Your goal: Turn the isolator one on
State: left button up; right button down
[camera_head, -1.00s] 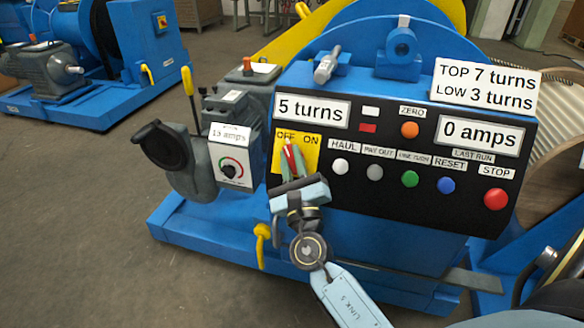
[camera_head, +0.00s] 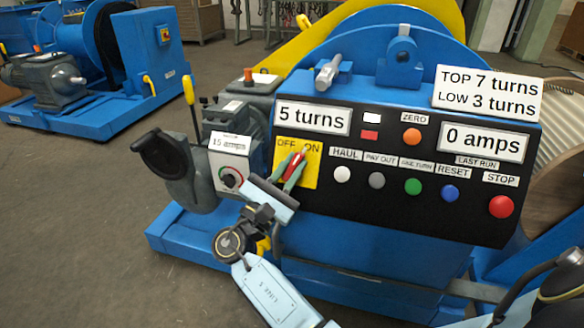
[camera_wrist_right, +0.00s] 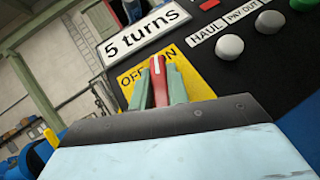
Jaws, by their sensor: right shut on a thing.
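The isolator is a red handle (camera_head: 295,163) on a yellow plate (camera_head: 311,177) marked OFF and ON, at the left of the black control panel (camera_head: 440,212). My right gripper (camera_head: 291,172) is shut on the red handle, with a green finger on each side. The handle tilts to the right, its tip toward ON. The right wrist view also shows the handle (camera_wrist_right: 158,80) between the two fingers (camera_wrist_right: 159,88). The wrist hides the handle's base. My left gripper is not in view.
Buttons run right of the plate: white (camera_head: 342,174), grey (camera_head: 377,180), green (camera_head: 413,186), blue (camera_head: 449,193) and red STOP (camera_head: 501,207). A white amps box (camera_head: 229,163) and a dark crank-like part (camera_head: 160,157) stand left of the panel. A second blue machine (camera_head: 150,50) is behind.

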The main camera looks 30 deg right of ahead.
jog(key=shift+m+g+y, duration=0.4)
jog(key=shift+m+g, duration=3)
jog(key=shift+m, duration=0.1)
jog(key=c, duration=1.4)
grip_release()
jog(key=shift+o, duration=0.2)
jog(key=shift+a, duration=0.1)
